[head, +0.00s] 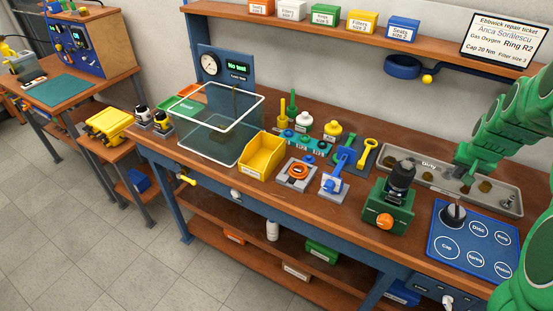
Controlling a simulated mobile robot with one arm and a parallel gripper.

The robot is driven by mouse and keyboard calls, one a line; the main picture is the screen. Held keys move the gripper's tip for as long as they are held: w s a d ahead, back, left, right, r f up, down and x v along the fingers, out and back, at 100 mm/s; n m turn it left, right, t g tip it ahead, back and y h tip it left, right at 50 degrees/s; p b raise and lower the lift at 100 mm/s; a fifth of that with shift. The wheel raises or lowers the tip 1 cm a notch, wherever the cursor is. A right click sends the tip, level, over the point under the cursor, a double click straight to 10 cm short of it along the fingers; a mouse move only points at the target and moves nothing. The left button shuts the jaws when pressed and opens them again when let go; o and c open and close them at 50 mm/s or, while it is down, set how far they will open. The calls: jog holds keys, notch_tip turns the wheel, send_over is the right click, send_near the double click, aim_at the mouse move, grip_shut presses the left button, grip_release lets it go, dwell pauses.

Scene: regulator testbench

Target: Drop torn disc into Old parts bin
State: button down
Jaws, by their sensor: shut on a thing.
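My green gripper (467,180) comes in from the right and points down over the right part of a long grey tray. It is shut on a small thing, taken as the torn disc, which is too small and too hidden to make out. The grey tray (408,178) has a small label that I cannot read surely, and several brownish round pieces lie in it. A yellow open bin (260,157) stands near the middle of the bench, with a label too small to read. I cannot tell which container is the Old parts bin.
In front of the tray lies a blue mat (471,248) with labelled circles and a dark knobbed part (453,213). A green fixture (388,208) with a black top stands left of it. A clear tank (212,130) is further left. A shelf (340,38) with small boxes runs behind.

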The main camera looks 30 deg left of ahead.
jog(key=shift+w+d+r, duration=0.1)
jog(key=shift+w, duration=0.15)
jog(key=s+a+r+n+y, duration=0.1)
jog(key=a+r+n, duration=0.1)
jog(key=a, duration=1.2)
jog(key=s+a+r+n+y, duration=0.1)
jog(key=a+n, duration=0.2)
jog(key=a, duration=1.1)
jog(key=s+a+r+n, duration=0.1)
jog(key=s+a, duration=0.4)
jog(key=a, duration=0.4)
jog(key=s+a+r+n+g+y, duration=0.1)
jog(key=s+a+n, duration=0.1)
jog(key=s+a, duration=0.5)
jog(key=s+a+r+n, duration=0.1)
jog(key=s+a, duration=0.2)
jog(key=a, duration=0.7)
jog(key=shift+w+a+f, duration=0.1)
jog(key=shift+f, duration=1.4)
jog(key=shift+w+a+f, duration=0.1)
jog(key=shift+f, duration=1.35)
jog(key=c, duration=1)
grip_release()
jog(key=shift+c, duration=0.2)
